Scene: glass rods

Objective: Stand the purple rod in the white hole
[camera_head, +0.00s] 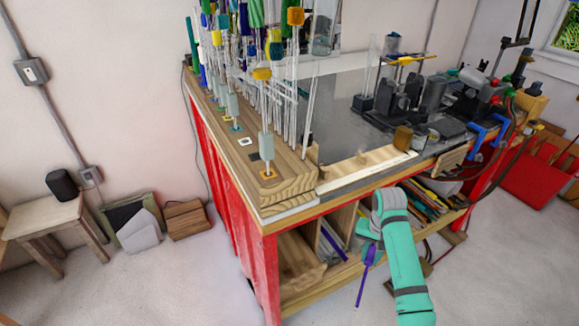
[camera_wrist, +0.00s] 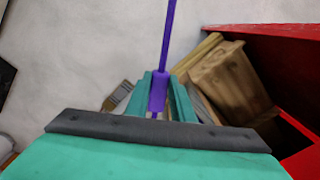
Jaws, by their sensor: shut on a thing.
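The purple rod (camera_head: 362,285) is in my gripper (camera_head: 371,248), in front of the workbench and below its top. In the head view its thin part hangs down, slightly tilted. In the wrist view my gripper (camera_wrist: 160,88) is shut on the thicker purple sleeve of the rod (camera_wrist: 169,38), with the thin part running away from it. The white hole, a white-edged square (camera_head: 245,141), is on the wooden block (camera_head: 290,178) at the bench's left front corner. It looks empty. The rod is apart from the block.
An orange-marked hole (camera_head: 268,173) at the block's near end holds a clear rod with a grey sleeve. A black-marked square (camera_head: 254,157) lies beside the white one. Several upright glass rods crowd behind. The red bench (camera_head: 234,205) has open shelves at the front.

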